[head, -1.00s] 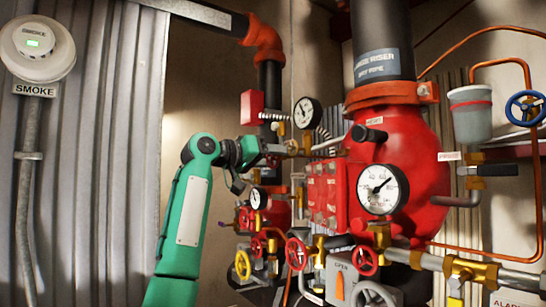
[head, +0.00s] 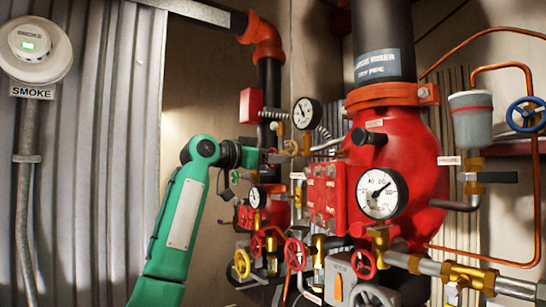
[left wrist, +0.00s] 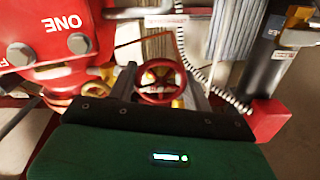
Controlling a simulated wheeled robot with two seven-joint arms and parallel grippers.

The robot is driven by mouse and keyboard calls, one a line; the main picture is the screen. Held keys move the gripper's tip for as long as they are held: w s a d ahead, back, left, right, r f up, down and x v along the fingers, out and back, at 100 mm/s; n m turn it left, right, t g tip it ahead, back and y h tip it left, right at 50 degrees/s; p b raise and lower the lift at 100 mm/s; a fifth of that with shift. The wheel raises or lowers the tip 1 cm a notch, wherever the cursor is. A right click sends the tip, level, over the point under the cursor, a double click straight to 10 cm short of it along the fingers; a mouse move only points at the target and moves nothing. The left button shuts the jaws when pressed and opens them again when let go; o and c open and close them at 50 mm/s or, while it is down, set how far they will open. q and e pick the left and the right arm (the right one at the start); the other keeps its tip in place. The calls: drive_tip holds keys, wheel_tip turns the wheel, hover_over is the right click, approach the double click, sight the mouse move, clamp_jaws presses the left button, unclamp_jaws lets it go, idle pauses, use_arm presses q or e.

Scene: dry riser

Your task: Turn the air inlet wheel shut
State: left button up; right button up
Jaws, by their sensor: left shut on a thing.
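My left gripper (head: 278,157) reaches in from the left, at the pipework left of the big red riser body. In the left wrist view a small red handwheel (left wrist: 160,82) sits between the two dark fingers, and the gripper is shut on it. I cannot read a label that names it as the air inlet wheel. In the head view the gripper hides most of what it holds. My right gripper is in neither view.
Pressure gauges (head: 307,113) and (head: 382,194) stand close by. A blue wheel (head: 525,114) is far right. Corrugated wall (head: 100,180) lies left.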

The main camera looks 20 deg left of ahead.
use_arm(q)
drive_tip(key=shift+f, duration=0.2)
drive_tip(key=o, duration=1)
drive_tip(key=shift+r, duration=0.1)
drive_tip(key=shift+b+v, duration=3.2)
drive_tip(key=shift+v, duration=3.65)
